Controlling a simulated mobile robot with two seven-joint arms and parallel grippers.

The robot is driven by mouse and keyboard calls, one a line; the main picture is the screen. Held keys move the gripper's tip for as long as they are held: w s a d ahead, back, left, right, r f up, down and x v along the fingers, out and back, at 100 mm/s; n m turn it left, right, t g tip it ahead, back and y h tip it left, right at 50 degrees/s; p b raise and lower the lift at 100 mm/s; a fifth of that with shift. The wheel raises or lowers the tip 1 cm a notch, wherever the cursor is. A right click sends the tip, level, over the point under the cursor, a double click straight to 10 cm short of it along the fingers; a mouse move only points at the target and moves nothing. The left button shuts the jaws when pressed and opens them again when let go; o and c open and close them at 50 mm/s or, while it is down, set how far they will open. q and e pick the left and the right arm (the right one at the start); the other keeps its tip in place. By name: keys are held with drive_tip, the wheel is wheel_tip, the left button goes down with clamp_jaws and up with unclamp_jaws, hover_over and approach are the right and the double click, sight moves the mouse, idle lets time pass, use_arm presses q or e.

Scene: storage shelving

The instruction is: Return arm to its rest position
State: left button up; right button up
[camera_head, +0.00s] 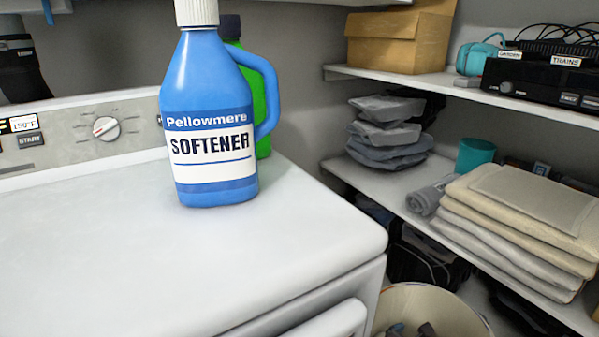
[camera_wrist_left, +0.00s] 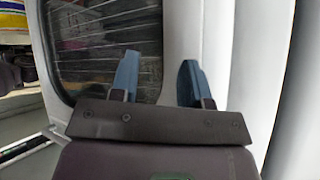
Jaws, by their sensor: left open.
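My left gripper (camera_wrist_left: 157,82) shows in the left wrist view with its two blue-tipped fingers spread apart and nothing between them. Behind the fingers are a white surface and a dark, see-through panel (camera_wrist_left: 95,35) with a rounded white frame. Neither gripper nor arm shows in the head view. My right gripper is in neither view.
A blue softener bottle (camera_head: 213,108) stands upright on the white appliance top (camera_head: 120,265), with a green bottle (camera_head: 264,110) partly hidden behind it. Shelves (camera_head: 455,92) at right hold a cardboard box (camera_head: 398,40), folded cloths (camera_head: 520,215) and electronics. A bin (camera_head: 455,310) stands below.

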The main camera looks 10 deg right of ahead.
use_arm(q)
wheel_tip(320, 180, up, 10)
drive_tip(key=s+a+n+p, duration=0.1)
drive_tip(key=n+p, duration=0.1)
drive_tip(key=p, duration=1.3)
drive_tip(key=shift+f+t+y, duration=0.15)
drive_tip(key=shift+t+y, duration=0.15)
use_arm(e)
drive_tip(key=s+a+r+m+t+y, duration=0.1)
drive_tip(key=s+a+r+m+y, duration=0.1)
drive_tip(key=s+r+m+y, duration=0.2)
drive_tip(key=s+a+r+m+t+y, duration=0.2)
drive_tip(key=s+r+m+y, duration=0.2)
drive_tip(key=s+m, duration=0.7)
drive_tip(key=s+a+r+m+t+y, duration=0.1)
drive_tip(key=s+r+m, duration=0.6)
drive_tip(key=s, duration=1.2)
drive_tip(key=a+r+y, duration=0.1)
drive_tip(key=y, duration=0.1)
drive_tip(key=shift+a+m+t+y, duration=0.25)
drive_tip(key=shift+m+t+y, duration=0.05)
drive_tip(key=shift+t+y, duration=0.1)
use_arm(q)
drive_tip(key=shift+w+r, duration=0.2)
drive_tip(key=shift+r, duration=0.05)
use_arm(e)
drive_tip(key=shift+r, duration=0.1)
